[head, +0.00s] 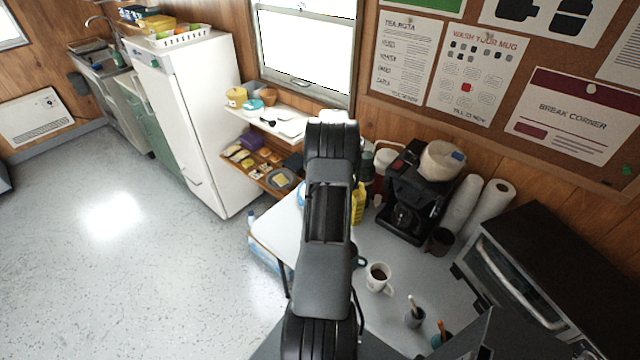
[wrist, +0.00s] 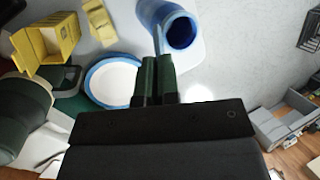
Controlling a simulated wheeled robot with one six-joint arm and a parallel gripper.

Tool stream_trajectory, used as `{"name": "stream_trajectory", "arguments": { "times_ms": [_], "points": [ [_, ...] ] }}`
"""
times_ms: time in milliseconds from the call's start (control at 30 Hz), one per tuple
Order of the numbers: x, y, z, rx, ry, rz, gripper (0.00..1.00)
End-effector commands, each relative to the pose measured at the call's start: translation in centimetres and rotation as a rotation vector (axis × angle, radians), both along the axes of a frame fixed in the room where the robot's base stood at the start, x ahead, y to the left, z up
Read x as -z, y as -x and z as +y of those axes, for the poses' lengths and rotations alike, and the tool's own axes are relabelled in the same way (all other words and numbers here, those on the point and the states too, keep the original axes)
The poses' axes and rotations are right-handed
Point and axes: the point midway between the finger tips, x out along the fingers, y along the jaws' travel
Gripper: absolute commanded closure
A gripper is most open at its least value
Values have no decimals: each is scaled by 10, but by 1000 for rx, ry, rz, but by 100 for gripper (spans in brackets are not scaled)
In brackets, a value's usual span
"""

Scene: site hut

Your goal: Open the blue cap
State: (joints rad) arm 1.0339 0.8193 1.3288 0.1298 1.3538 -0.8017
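A blue round cap-like part (wrist: 180,28) with a dark middle is at the top of the wrist view, just beyond my fingertips. I cannot tell whether it is a cap or an open container. A white disc with a blue rim (wrist: 113,82) lies to the left of the fingers. My gripper (wrist: 157,62) has its two dark green fingers close together, with a thin grey strip showing between and beyond them. I cannot tell whether they grip it. In the head view my arm hides the gripper, and a small blue edge (head: 301,196) shows left of the arm.
A yellow open box (wrist: 45,42) and a dark green rounded thing (wrist: 22,115) are at the left of the wrist view. On the counter stand a coffee maker (head: 412,190), a white mug (head: 378,278) and a yellow bottle (head: 358,204). The floor at left is clear.

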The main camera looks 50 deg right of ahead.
Motion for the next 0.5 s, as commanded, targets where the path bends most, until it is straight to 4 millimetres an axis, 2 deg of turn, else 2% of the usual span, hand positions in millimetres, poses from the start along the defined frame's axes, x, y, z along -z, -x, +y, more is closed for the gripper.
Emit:
{"name": "stream_trajectory", "arguments": {
  "times_ms": [200,500],
  "points": [
    [10,5,-12,1,-165,-49,100],
    [17,8,-21,-1,-316,-97,100]
  ]
}}
